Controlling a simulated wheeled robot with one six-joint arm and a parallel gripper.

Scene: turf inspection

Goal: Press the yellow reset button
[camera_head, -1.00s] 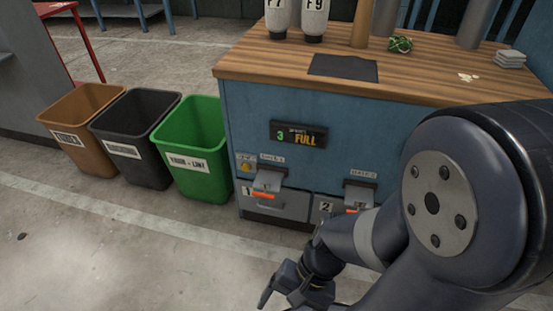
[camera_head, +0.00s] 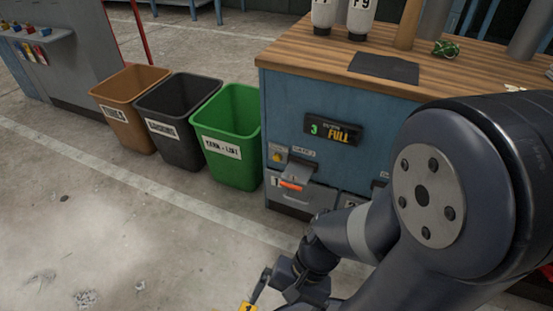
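The yellow button (camera_head: 278,156) is small and round. It sits on the front of the blue cabinet (camera_head: 290,110), at the upper left of drawer 1, beside a small label. Nothing covers it. My gripper (camera_head: 268,295) is low in the picture, in front of and below the button and well apart from it. Its lower end is cut off by the bottom edge, so its opening is unclear. A small yellow piece marked 1 (camera_head: 248,308) shows at its finger's tip; I cannot tell whether it is held.
A display (camera_head: 333,129) on the cabinet reads 3 FULL. Drawer 1 (camera_head: 300,194) has an orange-marked handle. Green (camera_head: 232,165), black (camera_head: 176,140) and brown (camera_head: 122,125) bins stand left of the cabinet. My arm hides the cabinet's right side.

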